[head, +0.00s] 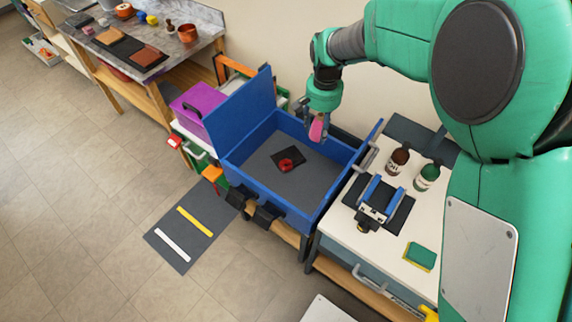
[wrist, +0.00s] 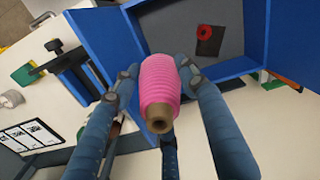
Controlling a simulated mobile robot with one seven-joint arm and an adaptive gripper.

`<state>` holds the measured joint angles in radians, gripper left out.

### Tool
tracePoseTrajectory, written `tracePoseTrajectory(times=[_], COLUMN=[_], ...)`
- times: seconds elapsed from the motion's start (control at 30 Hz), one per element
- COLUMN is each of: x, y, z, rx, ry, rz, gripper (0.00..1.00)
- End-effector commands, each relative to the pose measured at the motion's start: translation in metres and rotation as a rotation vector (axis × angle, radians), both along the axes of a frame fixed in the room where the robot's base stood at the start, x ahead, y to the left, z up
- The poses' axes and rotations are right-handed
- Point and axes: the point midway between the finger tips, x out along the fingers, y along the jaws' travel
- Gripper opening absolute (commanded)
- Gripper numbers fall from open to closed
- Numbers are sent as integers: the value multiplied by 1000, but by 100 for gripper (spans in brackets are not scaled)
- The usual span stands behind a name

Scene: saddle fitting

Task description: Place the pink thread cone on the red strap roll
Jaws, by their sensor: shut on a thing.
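The pink thread cone (wrist: 160,84) is between the fingers of my gripper (wrist: 160,78), which is shut on it. Its brown core end points toward the wrist camera. In the head view the cone (head: 316,128) hangs below my gripper (head: 322,122), above the back right part of the blue box. The red strap roll (head: 286,165) lies on a dark square mat (head: 289,160) on the grey floor of the box. The roll also shows in the wrist view (wrist: 205,33), apart from the cone and up to its right.
The blue box (head: 335,152) has raised walls and an open lid (head: 238,108) at its left. To its right, a white-topped bench holds a brown bottle (head: 397,161), a green bottle (head: 427,178), a blue-jawed vise (head: 378,203) and a sponge (head: 420,256). The box floor around the mat is clear.

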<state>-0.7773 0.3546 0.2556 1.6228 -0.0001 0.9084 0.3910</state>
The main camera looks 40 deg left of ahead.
Motion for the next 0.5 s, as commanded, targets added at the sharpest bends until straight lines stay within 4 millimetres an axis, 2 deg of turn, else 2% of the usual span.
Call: tracePoseTrajectory(times=[0.1,0.33,0.5], x=[-15,-39,-37], y=[27,65,61], z=[-2,-4,-47], rx=[0,-1,-3], ry=[0,1,3], rz=[6,10,6], gripper=[14,14,14])
